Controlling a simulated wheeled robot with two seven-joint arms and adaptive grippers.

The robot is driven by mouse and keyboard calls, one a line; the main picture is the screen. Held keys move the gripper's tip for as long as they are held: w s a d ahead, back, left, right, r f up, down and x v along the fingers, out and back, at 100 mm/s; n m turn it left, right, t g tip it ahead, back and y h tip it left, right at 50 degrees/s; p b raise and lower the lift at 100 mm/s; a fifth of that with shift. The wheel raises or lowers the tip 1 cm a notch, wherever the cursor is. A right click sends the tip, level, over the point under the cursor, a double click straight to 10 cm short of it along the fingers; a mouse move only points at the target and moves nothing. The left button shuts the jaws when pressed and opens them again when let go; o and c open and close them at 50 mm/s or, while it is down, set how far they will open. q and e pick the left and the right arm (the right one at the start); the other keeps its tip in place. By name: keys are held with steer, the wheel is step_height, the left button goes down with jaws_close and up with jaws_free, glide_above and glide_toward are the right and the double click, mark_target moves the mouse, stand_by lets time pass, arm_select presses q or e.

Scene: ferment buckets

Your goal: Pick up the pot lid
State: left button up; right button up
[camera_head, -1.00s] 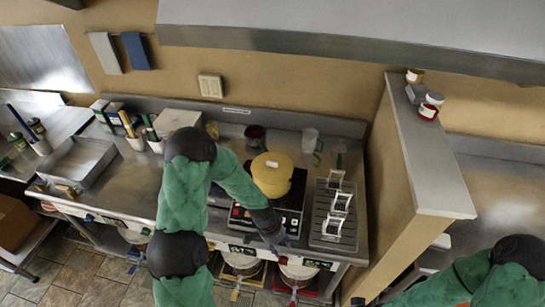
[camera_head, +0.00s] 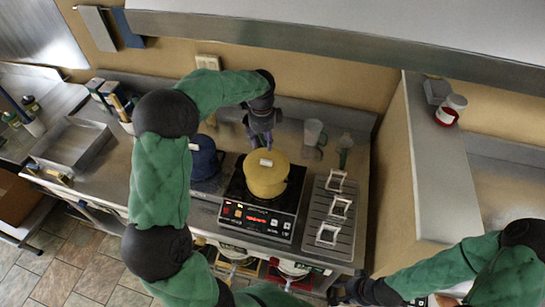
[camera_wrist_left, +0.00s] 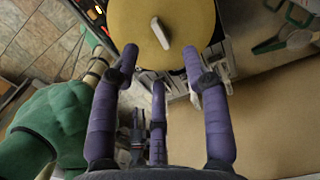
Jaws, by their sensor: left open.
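The yellow pot lid (camera_head: 279,164), with a small white handle (camera_head: 266,162), sits on a yellow pot on the black induction cooker (camera_head: 262,216). My left gripper (camera_head: 266,141) is open and empty, just behind the lid, its arm arching over from the left. In the left wrist view the lid (camera_wrist_left: 195,18) fills the top, and its white handle (camera_wrist_left: 161,33) lies just beyond the gap between the open purple fingers (camera_wrist_left: 159,58). I cannot tell whether a finger touches the lid. My right gripper (camera_head: 346,292) is low at the counter's front; its finger state is unclear.
A dark blue pot (camera_head: 205,160) stands left of the cooker. A drying rack (camera_head: 328,212) with white frames is to the right, and a clear jug (camera_head: 313,132) stands behind. A partition wall (camera_head: 394,165) bounds the counter on the right.

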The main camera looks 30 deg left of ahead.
arm_select(q)
glide_above(264, 161)
steer(key=f, duration=0.4)
steer(key=shift+a+f, duration=0.2)
steer(key=shift+a, duration=0.05)
steer(key=shift+w+f, duration=0.15)
steer(key=shift+f, duration=0.15)
steer(key=shift+d+f+p, duration=0.1)
steer(key=shift+f+p, duration=0.25)
steer(key=shift+f, duration=0.2)
step_height(264, 161, down, 4)
steer(key=shift+f+p, duration=0.15)
steer(key=shift+p, duration=0.2)
steer(key=shift+d, duration=0.1)
arm_select(e)
steer(key=shift+s+r, duration=0.3)
steer(key=shift+r, duration=0.45)
arm_select(q)
jaws_close()
